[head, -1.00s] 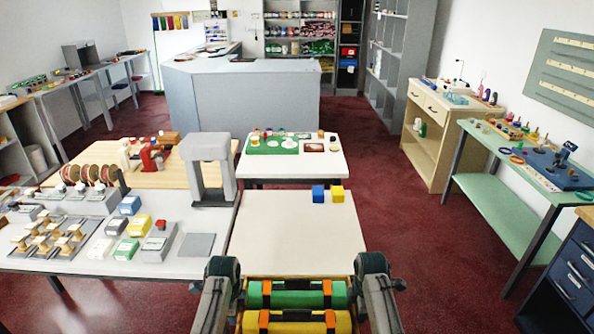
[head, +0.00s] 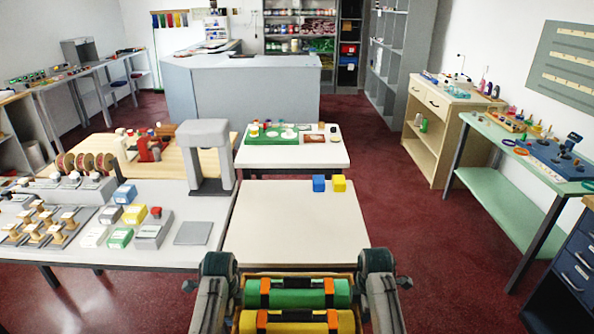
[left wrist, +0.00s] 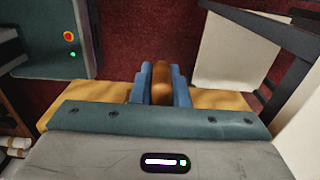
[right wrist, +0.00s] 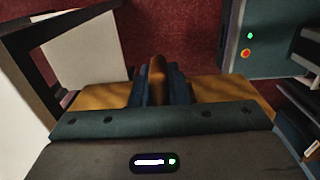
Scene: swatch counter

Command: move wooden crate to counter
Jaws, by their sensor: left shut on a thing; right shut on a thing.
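The wooden crate (head: 300,274) is at the bottom centre of the head view, between my two arms. It holds a green roll (head: 285,294) and a yellow roll (head: 285,322), both with orange and black bands. My left gripper (head: 219,268) is shut on the crate's left side; its fingers (left wrist: 160,85) close around a brown bar beside the crate's wood (left wrist: 210,98). My right gripper (head: 376,266) is shut on the right side, its fingers (right wrist: 156,83) around a similar bar by the wood (right wrist: 100,95). The grey counter (head: 240,95) stands at the back.
Red carpet (head: 400,215) is open on the right, before the green bench (head: 510,200).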

